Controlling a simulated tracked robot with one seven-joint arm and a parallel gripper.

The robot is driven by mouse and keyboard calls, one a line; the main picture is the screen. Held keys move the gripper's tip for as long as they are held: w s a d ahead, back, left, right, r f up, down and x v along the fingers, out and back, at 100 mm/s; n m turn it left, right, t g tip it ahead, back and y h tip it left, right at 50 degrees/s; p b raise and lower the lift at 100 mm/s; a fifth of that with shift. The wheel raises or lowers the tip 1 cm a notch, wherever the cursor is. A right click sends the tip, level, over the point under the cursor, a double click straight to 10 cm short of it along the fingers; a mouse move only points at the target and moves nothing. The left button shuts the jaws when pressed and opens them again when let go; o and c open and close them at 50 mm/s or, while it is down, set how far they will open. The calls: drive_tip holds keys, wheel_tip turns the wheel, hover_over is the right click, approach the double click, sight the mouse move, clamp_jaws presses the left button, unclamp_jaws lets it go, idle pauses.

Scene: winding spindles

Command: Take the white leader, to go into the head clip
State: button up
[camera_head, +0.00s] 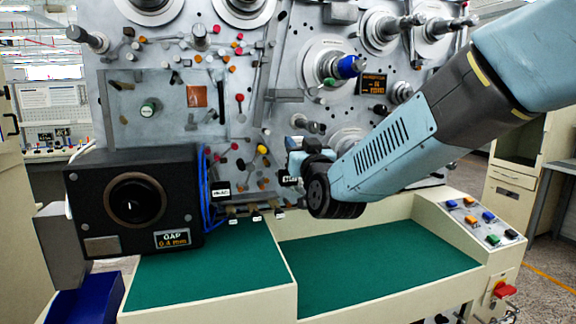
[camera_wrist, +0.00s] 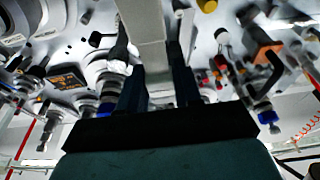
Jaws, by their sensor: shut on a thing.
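My gripper (camera_wrist: 156,62) shows in the wrist view as two dark fingers. They are shut on a pale, light-grey to white strip (camera_wrist: 150,25), which runs up between them out of the top of the picture. It looks like the white leader, but its far end is out of view. In the head view my gripper (camera_head: 296,150) is in front of the machine's panel, above the green worktop, and my wrist partly hides it. The leader cannot be made out there. I cannot tell which part is the head clip.
A black box labelled "GAP 0.4 mm" (camera_head: 133,203) stands at left with blue cables (camera_head: 209,190) beside it. Small white-tagged parts (camera_head: 256,217) line the worktop's back edge. The green worktop (camera_head: 375,265) is clear. Spindles and knobs (camera_head: 325,63) project from the panel. A button console (camera_head: 478,217) is at right.

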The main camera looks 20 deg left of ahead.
drive_tip(key=shift+r+v, duration=0.25)
drive_tip(key=shift+v, duration=0.8)
drive_tip(key=shift+r+v, duration=0.25)
drive_tip(key=shift+v, duration=0.75)
drive_tip(key=shift+s+d, duration=0.1)
